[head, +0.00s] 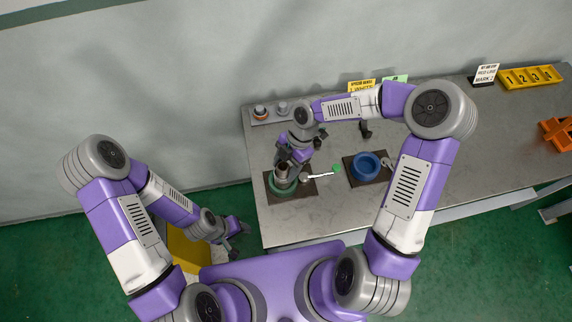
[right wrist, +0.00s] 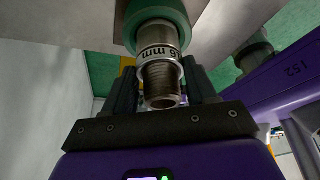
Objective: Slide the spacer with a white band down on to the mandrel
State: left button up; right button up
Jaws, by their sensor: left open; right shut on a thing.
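The spacer with a white band (right wrist: 158,53) is a short ring with dark "mm" lettering, seen in the right wrist view. It sits around the mandrel (right wrist: 161,90), a metal post whose threaded, hollow end points towards that camera. My right gripper (head: 284,163) is shut on the spacer, with one finger on each side; it also shows in the right wrist view (right wrist: 160,72). The green vise (head: 283,188) holds the mandrel on the table. Whether the spacer touches the vise is hard to tell. My left gripper (head: 235,250) is open and empty, off the table's left edge.
A handle with a green knob (head: 336,168) reaches right from the green vise. A blue vise (head: 367,168) stands to its right. A rack (head: 270,120) with other spacers lies at the back left. Signs, a yellow numbered tray (head: 531,77) and an orange object (head: 557,133) are further right.

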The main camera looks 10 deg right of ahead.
jog(key=shift+f, duration=0.15)
jog(key=o, duration=1.1)
jog(key=p+v, duration=0.1)
jog(key=v, duration=0.6)
jog(key=shift+d+r, duration=0.1)
jog(key=shift+r, duration=0.2)
